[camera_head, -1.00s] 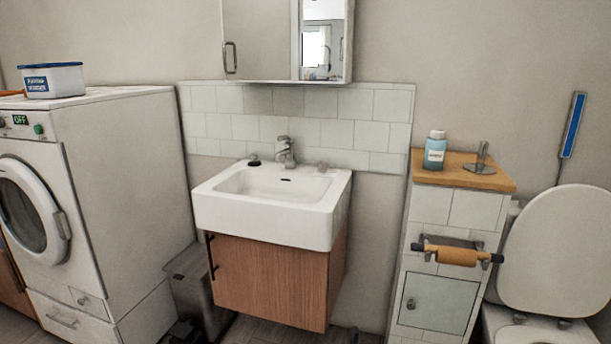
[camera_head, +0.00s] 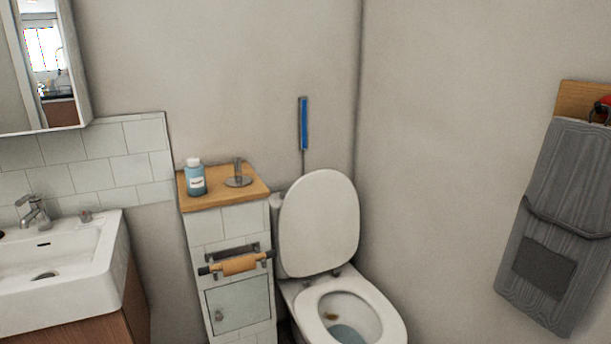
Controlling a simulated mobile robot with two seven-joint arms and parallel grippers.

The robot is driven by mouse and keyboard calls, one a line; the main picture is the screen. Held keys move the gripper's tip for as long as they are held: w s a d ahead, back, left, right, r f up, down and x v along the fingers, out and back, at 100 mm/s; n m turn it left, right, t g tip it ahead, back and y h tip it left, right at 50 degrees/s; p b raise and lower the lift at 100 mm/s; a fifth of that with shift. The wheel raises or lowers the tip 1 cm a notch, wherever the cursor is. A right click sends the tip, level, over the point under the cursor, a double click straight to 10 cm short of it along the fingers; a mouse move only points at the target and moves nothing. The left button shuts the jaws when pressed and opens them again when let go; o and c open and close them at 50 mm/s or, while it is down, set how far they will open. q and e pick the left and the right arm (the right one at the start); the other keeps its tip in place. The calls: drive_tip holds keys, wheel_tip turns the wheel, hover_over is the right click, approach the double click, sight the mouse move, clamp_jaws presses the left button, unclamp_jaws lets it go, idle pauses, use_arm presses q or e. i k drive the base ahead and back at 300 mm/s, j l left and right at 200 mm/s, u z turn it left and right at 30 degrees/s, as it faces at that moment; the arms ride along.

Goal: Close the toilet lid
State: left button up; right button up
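The white toilet (camera_head: 380,309) stands in the corner, right of the tiled cabinet. Its oval lid (camera_head: 320,222) is raised and leans back toward the wall. The seat ring is down on the bowl, and the bowl's opening shows. Neither of my grippers is in the head view.
A tiled cabinet (camera_head: 226,227) with a wooden top stands close to the toilet's left side. It bears a blue bottle (camera_head: 195,178), a metal holder and a roll bar (camera_head: 238,264) in front. The sink (camera_head: 60,262) is at left. A grey towel (camera_head: 565,220) hangs on the right wall.

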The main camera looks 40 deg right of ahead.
sight(319, 220)
drive_tip(key=z, duration=1.25)
drive_tip(key=i+j+z, duration=0.3)
drive_tip(key=i+j, duration=0.7)
